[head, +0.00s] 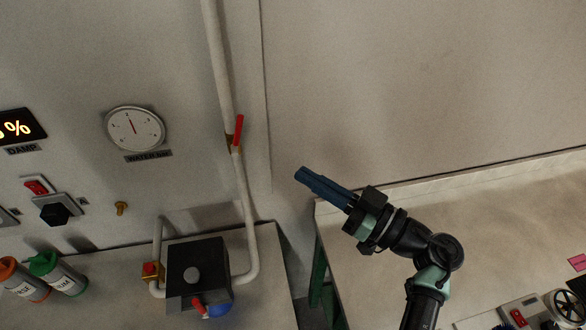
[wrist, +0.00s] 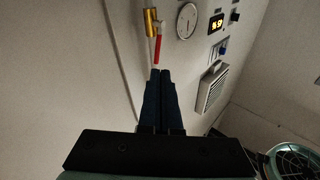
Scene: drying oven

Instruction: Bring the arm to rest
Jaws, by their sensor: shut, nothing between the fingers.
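My arm reaches up from the lower right of the head view. My gripper (head: 300,174) has blue fingers that are shut together with nothing between them, pointing up and to the left. The fingers are raised in front of the wall, near the corner of the right-hand counter, and appear apart from everything around them.
A pipe with a red-handled valve (head: 238,132) runs down the wall. A round gauge (head: 134,129) and a lit display (head: 17,128) are left of it. A black box (head: 198,268) and two bottles (head: 64,275) stand on the left counter. The right counter (head: 480,240) is mostly clear.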

